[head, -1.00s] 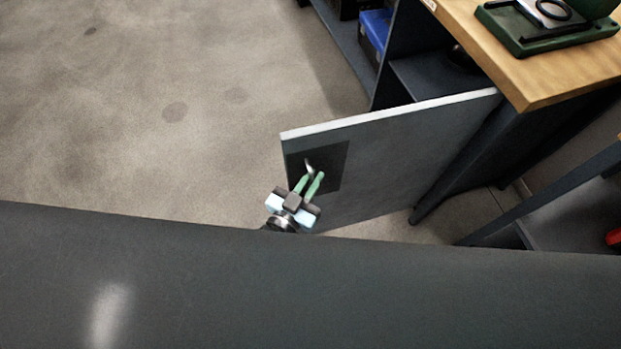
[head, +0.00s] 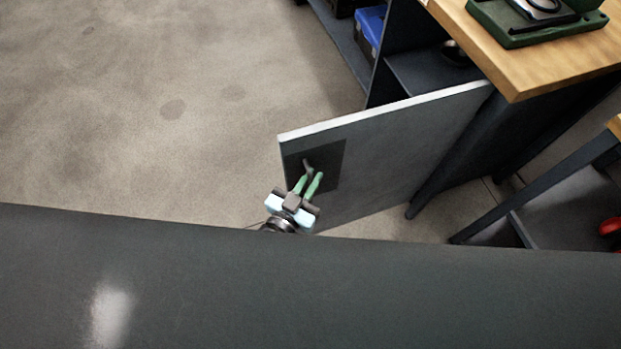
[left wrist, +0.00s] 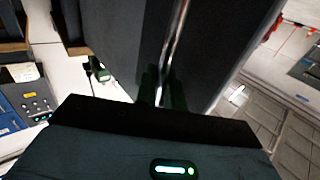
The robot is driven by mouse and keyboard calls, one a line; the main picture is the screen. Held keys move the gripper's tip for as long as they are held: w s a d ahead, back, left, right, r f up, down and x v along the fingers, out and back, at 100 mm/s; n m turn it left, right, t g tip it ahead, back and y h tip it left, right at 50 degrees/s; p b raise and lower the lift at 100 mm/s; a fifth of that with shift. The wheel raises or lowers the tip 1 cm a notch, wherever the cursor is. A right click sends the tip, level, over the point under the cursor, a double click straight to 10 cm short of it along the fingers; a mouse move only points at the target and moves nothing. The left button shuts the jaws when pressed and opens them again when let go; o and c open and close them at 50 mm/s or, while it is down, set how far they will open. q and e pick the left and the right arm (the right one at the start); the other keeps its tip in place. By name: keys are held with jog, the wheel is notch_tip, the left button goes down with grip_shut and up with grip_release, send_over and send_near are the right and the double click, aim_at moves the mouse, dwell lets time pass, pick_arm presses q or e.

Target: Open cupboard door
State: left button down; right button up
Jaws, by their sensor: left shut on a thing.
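The grey cupboard door (head: 410,135) stands swung well out from the cupboard under the wooden worktop. A dark plate with a small handle (head: 307,163) is near its free edge. My left gripper (head: 310,180) has its green fingers shut on the handle. In the left wrist view, the gripper (left wrist: 160,92) is dark and meets a shiny upright handle bar (left wrist: 174,45) on the door's dark face (left wrist: 125,40). The exact finger contact is dim there. My right gripper is not in view.
The open cupboard shows a shelf (head: 420,75) and a blue box (head: 369,27). The wooden worktop (head: 520,60) carries a green device (head: 535,25). Another dark frame with a red object (head: 610,227) stands at the right. Bare floor (head: 150,110) lies left of the door.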

pick_arm(q)
jog(key=c, duration=1.6)
grip_release()
jog(key=v, duration=0.7)
jog(key=shift+s+a, duration=0.15)
jog(key=shift+s, duration=0.2)
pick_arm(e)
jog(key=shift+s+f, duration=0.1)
pick_arm(q)
jog(key=s+a+f+n+g+y+p, duration=0.1)
jog(key=s+a+g+y+p, duration=0.1)
jog(key=s+a, duration=0.5)
jog(key=s+a+f+n+g+y+p, duration=0.1)
jog(key=s+a+g+y+p, duration=0.2)
jog(key=s+a, duration=0.4)
jog(key=s+g+p, duration=0.1)
jog(key=s+g, duration=0.1)
jog(key=s, duration=0.4)
jog(key=shift+n+g, duration=0.3)
jog(key=shift+n, duration=0.1)
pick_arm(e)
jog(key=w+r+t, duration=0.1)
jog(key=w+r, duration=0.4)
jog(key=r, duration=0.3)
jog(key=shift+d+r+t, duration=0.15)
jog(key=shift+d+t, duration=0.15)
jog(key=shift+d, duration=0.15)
